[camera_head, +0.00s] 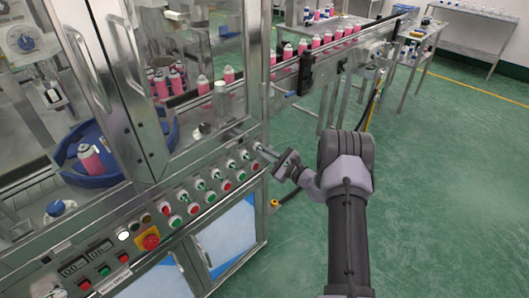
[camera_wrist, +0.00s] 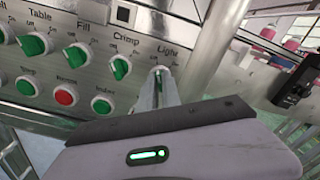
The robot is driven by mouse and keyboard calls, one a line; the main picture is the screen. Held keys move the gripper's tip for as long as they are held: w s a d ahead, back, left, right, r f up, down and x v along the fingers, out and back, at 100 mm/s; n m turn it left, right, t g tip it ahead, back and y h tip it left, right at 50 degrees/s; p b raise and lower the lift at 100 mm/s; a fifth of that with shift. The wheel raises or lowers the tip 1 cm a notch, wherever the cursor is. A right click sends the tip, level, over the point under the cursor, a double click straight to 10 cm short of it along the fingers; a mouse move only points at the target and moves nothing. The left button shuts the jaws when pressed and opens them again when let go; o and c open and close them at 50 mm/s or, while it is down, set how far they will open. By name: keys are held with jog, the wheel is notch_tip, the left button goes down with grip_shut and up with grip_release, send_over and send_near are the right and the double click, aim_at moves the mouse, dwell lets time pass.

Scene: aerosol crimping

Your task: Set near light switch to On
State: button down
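The steel control panel (camera_head: 205,200) runs along the machine's front edge. In the wrist view, the label Light (camera_wrist: 167,51) is at the right end of the upper row, with the light switch right below it. The fingers mostly hide this switch, so its setting cannot be read. My gripper (camera_wrist: 161,73) has its fingertips at the switch, close together. It also shows in the head view (camera_head: 262,150), at the panel's right end. Whether the fingers touch or clasp the switch cannot be told.
Green knobs for Crimp (camera_wrist: 120,67), Fill (camera_wrist: 77,55) and Table (camera_wrist: 36,44) lie left of the fingers, with push buttons such as a red one (camera_wrist: 65,95) below. A steel post (camera_wrist: 213,45) stands close right. A conveyor with pink cans (camera_head: 316,42) runs behind.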

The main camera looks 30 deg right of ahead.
jog(key=shift+m, duration=0.4)
jog(key=m+p, duration=0.2)
jog(key=m, duration=0.9)
dwell(0.8)
jog(key=c, duration=1.5)
grip_release()
jog(key=shift+c, duration=0.2)
jog(key=shift+d, duration=0.1)
jog(key=p+v, duration=0.4)
jog(key=v, duration=1.3)
jog(key=shift+s, duration=0.2)
